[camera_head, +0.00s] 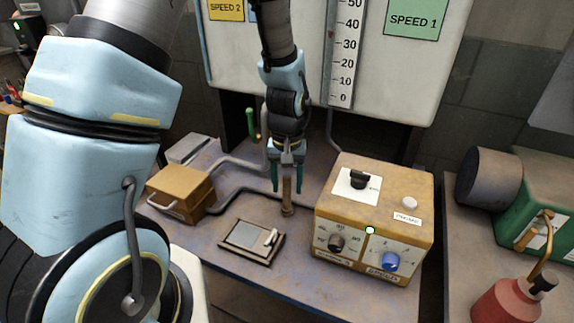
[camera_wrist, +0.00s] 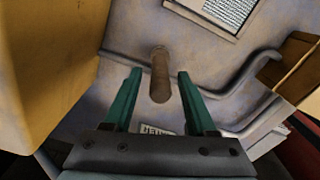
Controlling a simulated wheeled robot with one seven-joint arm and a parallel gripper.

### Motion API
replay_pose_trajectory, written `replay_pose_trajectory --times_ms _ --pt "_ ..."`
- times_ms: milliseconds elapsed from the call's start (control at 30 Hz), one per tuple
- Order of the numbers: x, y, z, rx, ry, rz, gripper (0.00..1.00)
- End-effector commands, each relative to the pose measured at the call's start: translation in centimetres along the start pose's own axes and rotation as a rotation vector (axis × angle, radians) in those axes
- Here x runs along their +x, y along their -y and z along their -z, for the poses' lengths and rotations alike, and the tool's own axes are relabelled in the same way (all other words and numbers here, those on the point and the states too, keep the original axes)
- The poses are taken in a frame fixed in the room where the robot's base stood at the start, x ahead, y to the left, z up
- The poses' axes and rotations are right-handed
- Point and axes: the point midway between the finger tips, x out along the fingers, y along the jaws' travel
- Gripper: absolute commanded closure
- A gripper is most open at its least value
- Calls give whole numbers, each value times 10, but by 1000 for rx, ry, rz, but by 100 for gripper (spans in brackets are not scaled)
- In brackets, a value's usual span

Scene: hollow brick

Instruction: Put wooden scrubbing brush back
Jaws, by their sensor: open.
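A brown, upright, handle-like piece (camera_head: 287,197), which looks like the wooden scrubbing brush, stands on the worn metal table between the two boxes. In the wrist view the brown piece (camera_wrist: 160,75) shows as a rounded stick between the green fingers. My gripper (camera_head: 287,189) is open and points down over it, with one finger on each side. In the wrist view my gripper (camera_wrist: 160,74) has visible gaps to the piece on both sides. No bristles can be made out.
A yellow control box (camera_head: 374,215) with knobs stands close to the right. A small framed plate (camera_head: 247,242) lies in front. A smaller ochre box (camera_head: 180,190) with a handle and grey pipes are to the left. A large white panel (camera_head: 400,80) hangs behind.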

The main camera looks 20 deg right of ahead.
Motion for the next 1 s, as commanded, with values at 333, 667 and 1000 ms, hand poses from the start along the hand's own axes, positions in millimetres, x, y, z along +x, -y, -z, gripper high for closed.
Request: replay_pose_trajectory --times_ms 333,667,1000 --pt "-58 0 0 0 -3 -1 43" --pt "-78 0 0 1 0 0 43" --pt "-98 91 -11 -119 -44 -9 43"
